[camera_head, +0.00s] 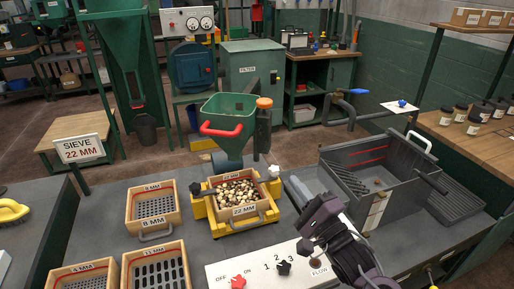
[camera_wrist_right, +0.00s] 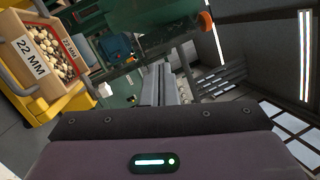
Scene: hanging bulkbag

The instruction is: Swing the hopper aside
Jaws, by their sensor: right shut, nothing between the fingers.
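The green hopper (camera_head: 232,106) with a red handle (camera_head: 221,131) hangs over the yellow sieve machine (camera_head: 245,221) in the head view. It is beside a dark post with an orange cap (camera_head: 264,103). Below it, a wooden 22 MM sieve (camera_head: 243,211) full of pale and dark pieces sits in the yellow frame. My right gripper (camera_head: 291,183) is shut and empty, to the right of the sieve and apart from the handle. Its closed fingers (camera_wrist_right: 160,84) point ahead in the wrist view, with the sieve (camera_wrist_right: 28,58) at the left. My left gripper is out of view.
Empty sieves (camera_head: 153,207) lie left of the machine. A control panel (camera_head: 267,268) with knobs is in front of it. A grey open bin (camera_head: 372,180) stands close to the right of my gripper. A sign reading SIEVE 22 MM (camera_head: 79,149) stands at the left.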

